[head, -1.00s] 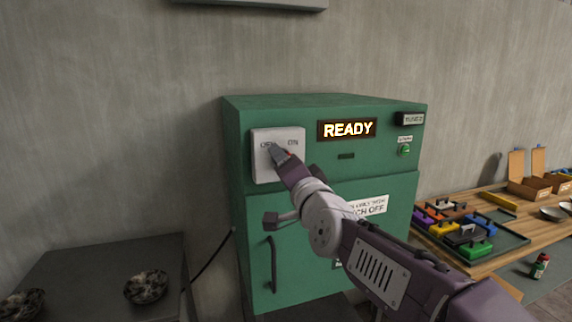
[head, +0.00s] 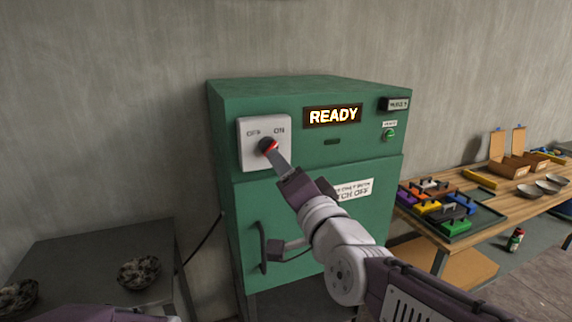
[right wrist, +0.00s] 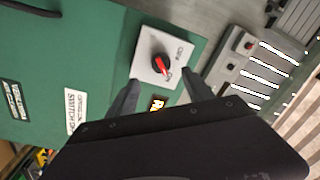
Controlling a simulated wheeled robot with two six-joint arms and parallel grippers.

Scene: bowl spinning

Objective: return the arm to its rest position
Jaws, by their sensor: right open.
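A green cabinet (head: 300,190) stands against the wall, with a lit READY display (head: 333,115). Its white switch plate (head: 252,152) carries a black and red knob (head: 268,146), whose red mark points toward ON. In the right wrist view the knob (right wrist: 160,66) shows beyond my fingertips. My right gripper (head: 284,162) is just below and right of the knob in the head view. In the right wrist view my right gripper (right wrist: 162,82) has its fingers spread, with nothing between them, and looks apart from the knob. My left gripper is out of view.
The cabinet's door handle (head: 264,246) lies close to my right arm. A dark table (head: 80,250) with patterned bowls (head: 139,273) is at left. A wooden bench (head: 470,215) with a tray of coloured blocks (head: 442,206), boxes and bowls is at right.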

